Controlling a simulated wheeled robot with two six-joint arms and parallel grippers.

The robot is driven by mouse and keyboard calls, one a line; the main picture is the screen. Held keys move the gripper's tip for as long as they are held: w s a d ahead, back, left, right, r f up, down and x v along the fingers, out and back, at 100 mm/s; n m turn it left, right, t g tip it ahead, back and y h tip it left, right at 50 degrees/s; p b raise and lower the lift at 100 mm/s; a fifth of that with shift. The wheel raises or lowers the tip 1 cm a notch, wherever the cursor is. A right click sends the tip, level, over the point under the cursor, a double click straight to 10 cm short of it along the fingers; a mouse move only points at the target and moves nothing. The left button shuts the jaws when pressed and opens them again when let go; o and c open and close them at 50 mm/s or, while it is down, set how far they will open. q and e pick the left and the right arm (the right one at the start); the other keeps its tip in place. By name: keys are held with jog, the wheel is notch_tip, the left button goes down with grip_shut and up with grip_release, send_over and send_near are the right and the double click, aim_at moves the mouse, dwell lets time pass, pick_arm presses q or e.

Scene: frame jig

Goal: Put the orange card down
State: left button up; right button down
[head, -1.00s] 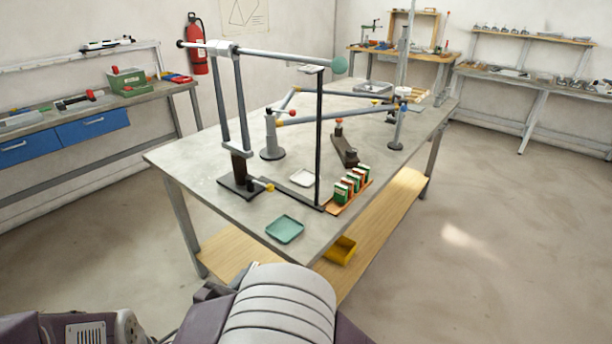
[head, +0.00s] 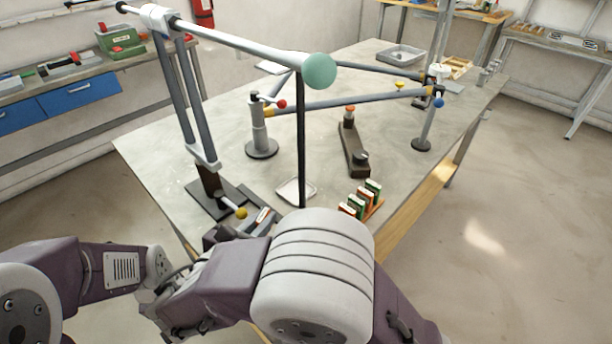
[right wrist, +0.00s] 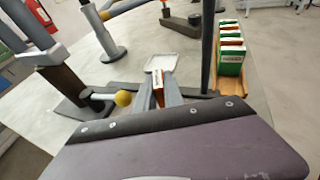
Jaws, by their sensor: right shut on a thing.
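My right gripper (right wrist: 158,98) is shut on the orange card (right wrist: 158,90), a small piece with an orange face and a pale edge standing up between the fingers. In the head view the card (head: 262,215) shows small at the front of the bench, near the yellow ball knob, with much of the gripper behind my arm. A white square tray (right wrist: 160,63) lies just beyond the fingertips; it also shows in the head view (head: 287,196). I cannot tell the card's height above the bench. My left gripper is not in view.
A rack of green and orange cards (right wrist: 229,62) stands right of the dark upright post (right wrist: 207,45). The yellow ball knob (right wrist: 123,98) is close on the left. The long bar with a teal ball (head: 319,70) hangs overhead. Bare bench top (head: 225,140) lies farther left.

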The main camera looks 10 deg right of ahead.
jog(key=shift+s+a+r, duration=0.15)
jog(key=shift+s, duration=0.05)
jog(key=w+d, duration=0.3)
jog(key=w, duration=0.1)
jog(key=w+d+b, duration=0.1)
jog(key=w+d, duration=0.2)
jog(key=w, duration=0.2)
jog(key=w+d, duration=0.3)
jog(key=w, duration=0.2)
jog(key=shift+d+b, duration=0.2)
jog(key=shift+b, duration=0.2)
jog(key=f, duration=0.1)
jog(key=f+b, duration=0.1)
jog(key=f, duration=0.1)
jog(key=shift+w+d+f+b, duration=0.25)
jog(key=shift+w+f+b, duration=0.05)
jog(key=shift+f, duration=0.05)
jog(key=shift+r, duration=0.1)
jog(key=c, duration=1.5)
grip_release()
jog(key=shift+f, duration=0.2)
jog(key=shift+o, duration=0.2)
